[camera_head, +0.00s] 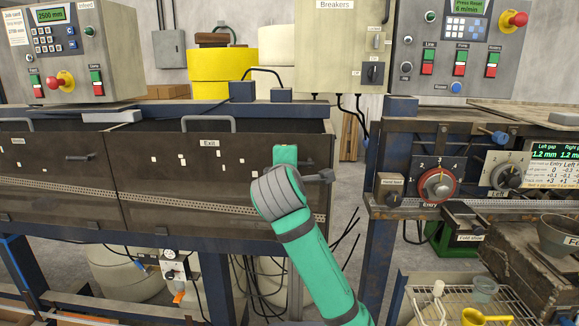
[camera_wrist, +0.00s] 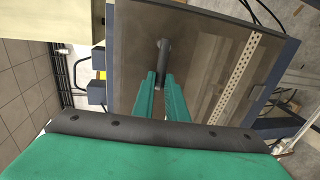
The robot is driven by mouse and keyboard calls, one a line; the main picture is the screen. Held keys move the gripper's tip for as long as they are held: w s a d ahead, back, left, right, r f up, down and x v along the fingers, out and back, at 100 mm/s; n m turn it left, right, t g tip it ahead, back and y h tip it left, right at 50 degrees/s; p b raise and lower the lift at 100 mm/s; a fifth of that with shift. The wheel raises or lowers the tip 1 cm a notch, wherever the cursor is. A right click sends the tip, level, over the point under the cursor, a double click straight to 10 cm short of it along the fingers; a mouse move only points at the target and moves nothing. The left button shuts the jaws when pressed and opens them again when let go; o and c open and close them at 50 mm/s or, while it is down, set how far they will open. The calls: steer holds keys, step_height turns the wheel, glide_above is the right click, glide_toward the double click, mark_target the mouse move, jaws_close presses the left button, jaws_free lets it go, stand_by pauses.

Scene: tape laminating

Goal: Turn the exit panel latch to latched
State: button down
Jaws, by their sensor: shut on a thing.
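The exit panel (camera_head: 170,180) is a dark brown sheet labelled "Exit" with a grey bar handle (camera_head: 208,118) on its top edge. Its latch (camera_head: 322,176) is a dark lever with a knob end, showing at the right of the panel just past my wrist. My gripper's teal fingers are mostly hidden behind my wrist in the head view. In the wrist view, my gripper (camera_wrist: 163,82) is shut on the dark latch lever (camera_wrist: 163,56), with one finger on each side. The lever lies roughly along the panel's perforated strip (camera_wrist: 238,75). Its latched or unlatched marking cannot be read.
The infeed-side panel (camera_head: 50,170) on the left has a similar latch (camera_head: 80,157), lying about level. A blue post and the entry dial (camera_head: 437,186) stand to the right. Cables hang below the exit panel. A breakers box (camera_head: 342,50) is above.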

steer(key=c, duration=1.8)
jaws_free()
steer(key=shift+o, duration=0.2)
steer(key=s+r, duration=0.2)
steer(key=s, duration=0.8)
steer(key=shift+s, duration=0.3)
